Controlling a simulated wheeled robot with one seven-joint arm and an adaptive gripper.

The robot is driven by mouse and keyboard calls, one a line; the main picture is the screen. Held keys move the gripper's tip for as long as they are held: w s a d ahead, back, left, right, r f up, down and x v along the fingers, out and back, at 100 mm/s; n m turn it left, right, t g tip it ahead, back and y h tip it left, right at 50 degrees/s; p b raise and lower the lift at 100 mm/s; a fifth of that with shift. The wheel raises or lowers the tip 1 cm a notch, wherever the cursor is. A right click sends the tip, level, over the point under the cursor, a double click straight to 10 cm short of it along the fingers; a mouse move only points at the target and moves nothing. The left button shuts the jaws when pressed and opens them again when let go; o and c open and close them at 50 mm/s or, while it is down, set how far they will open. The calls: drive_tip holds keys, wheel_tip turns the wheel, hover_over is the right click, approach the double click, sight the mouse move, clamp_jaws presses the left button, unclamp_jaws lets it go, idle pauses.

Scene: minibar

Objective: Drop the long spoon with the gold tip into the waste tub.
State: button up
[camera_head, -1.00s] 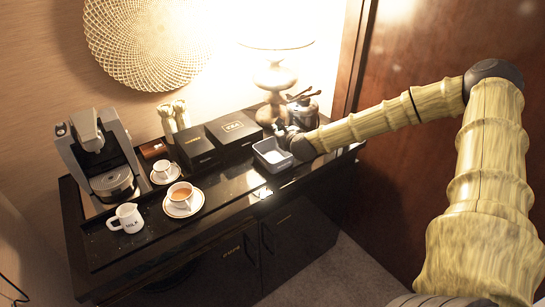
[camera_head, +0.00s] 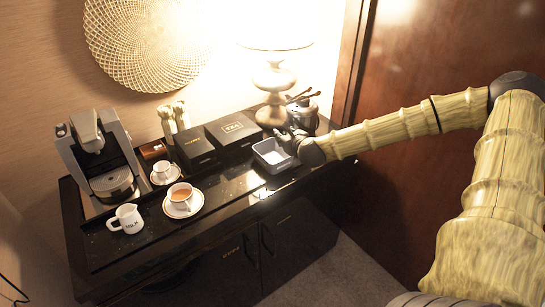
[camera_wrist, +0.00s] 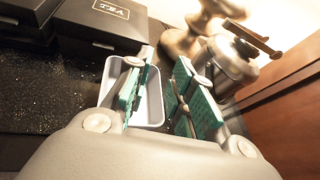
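The waste tub (camera_head: 262,160) is a small grey open box near the right end of the black counter, with something white inside; it also shows in the wrist view (camera_wrist: 152,108), behind and between my fingers. My gripper (camera_head: 288,138) is at the tub's right side, with its green-padded fingers (camera_wrist: 163,92) apart. A thin dark strip lies along the inner side of the right finger; I cannot tell whether it is the spoon or a finger part. No gold tip is discernible.
A lamp (camera_head: 274,80) and black boxes (camera_head: 232,128) stand behind the tub. A coffee machine (camera_head: 102,155), a milk jug (camera_head: 126,219) and cups (camera_head: 180,194) stand to the left. A brown wooden panel (camera_head: 420,60) is at the right.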

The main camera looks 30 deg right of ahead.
drive_tip(key=v, duration=0.6)
drive_tip(key=shift+s, duration=0.4)
drive_tip(key=shift+a+r, duration=0.1)
drive_tip(key=shift+r, duration=0.05)
drive_tip(key=s+a+f+n+g+y+b, duration=0.25)
drive_tip(key=s+a+f+n, duration=0.35)
drive_tip(key=a+f+n, duration=0.55)
drive_tip(key=s+a+f+n+g+y+b, duration=0.3)
drive_tip(key=s+a+f+n, duration=0.45)
drive_tip(key=f, duration=0.65)
drive_tip(key=s+a+f+n+g+h+b, duration=0.1)
drive_tip(key=s+a+f+n+g, duration=0.1)
drive_tip(key=s+f+n, duration=0.3)
drive_tip(key=s+a+f+n+g+h+b, duration=0.1)
drive_tip(key=s+f+n, duration=0.5)
drive_tip(key=s, duration=0.6)
drive_tip(key=s+a+f+n+g+h+b, duration=0.1)
drive_tip(key=s+a+f+n+g+b, duration=0.1)
drive_tip(key=s+f+n+g, duration=0.3)
drive_tip(key=s+a+f, duration=0.1)
drive_tip(key=s+f, duration=0.1)
drive_tip(key=s, duration=0.2)
drive_tip(key=shift+s+a+n+b, duration=0.3)
drive_tip(key=shift+s+a+n, duration=0.05)
drive_tip(key=shift+n, duration=0.05)
drive_tip(key=shift+w+a, duration=0.1)
drive_tip(key=shift+w, duration=0.05)
